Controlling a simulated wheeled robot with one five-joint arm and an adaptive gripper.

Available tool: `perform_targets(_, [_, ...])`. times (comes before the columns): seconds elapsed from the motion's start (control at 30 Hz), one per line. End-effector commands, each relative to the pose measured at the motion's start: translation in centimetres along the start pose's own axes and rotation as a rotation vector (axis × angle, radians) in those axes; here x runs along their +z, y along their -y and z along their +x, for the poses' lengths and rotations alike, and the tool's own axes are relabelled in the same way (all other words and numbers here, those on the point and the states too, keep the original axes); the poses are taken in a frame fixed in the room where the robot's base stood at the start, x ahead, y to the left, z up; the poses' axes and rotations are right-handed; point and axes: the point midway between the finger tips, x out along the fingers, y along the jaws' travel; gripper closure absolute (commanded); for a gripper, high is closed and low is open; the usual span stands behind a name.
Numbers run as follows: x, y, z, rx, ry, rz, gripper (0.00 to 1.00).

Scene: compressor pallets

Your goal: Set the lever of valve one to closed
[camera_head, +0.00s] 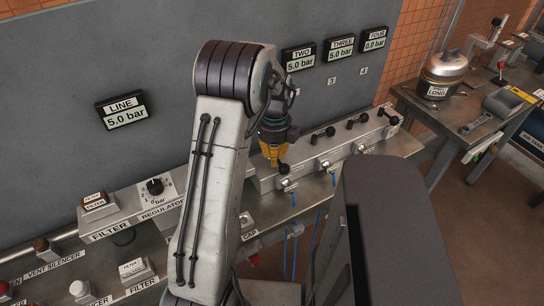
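A pale valve manifold (312,160) runs along the bench with a row of black-handled levers on it. My gripper (274,160), with yellow fingers, points down over its left end, where valve one appears to be. A black lever knob (283,169) shows right at the fingertips; I cannot tell whether they touch it. The rest of that lever is hidden behind my gripper and arm. The levers of the other valves (323,133) stand further right; the rightmost (388,116) is set at a different angle. I cannot tell whether the fingers are open or shut.
Wall displays read LINE (122,110) 5.0 bar, TWO (299,58) 5.0, THREE (341,48) 5.0 and FOUR (374,39) 0.0. Display one is not visible. A regulator (155,190) and filter blocks (95,203) stand left. Blue hoses (294,250) hang below. A second bench (440,118) is right.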

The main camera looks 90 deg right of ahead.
Motion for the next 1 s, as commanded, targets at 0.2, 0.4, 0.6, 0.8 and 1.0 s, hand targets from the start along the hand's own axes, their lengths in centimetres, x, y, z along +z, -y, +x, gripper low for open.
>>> perform_targets(0.2, [0.2,0.5,0.0,-0.011,0.012,0.011,1.00])
perform_targets(0.4, [0.2,0.5,0.0,-0.011,0.012,0.008,0.69])
perform_targets(0.6, [0.2,0.3,0.0,-0.008,0.009,0.004,0.57])
perform_targets(0.8, [0.2,0.2,-0.1,-0.006,0.007,0.002,0.57])
perform_targets(1.0, [0.2,0.2,-1.7,-0.008,0.008,0.001,0.57])
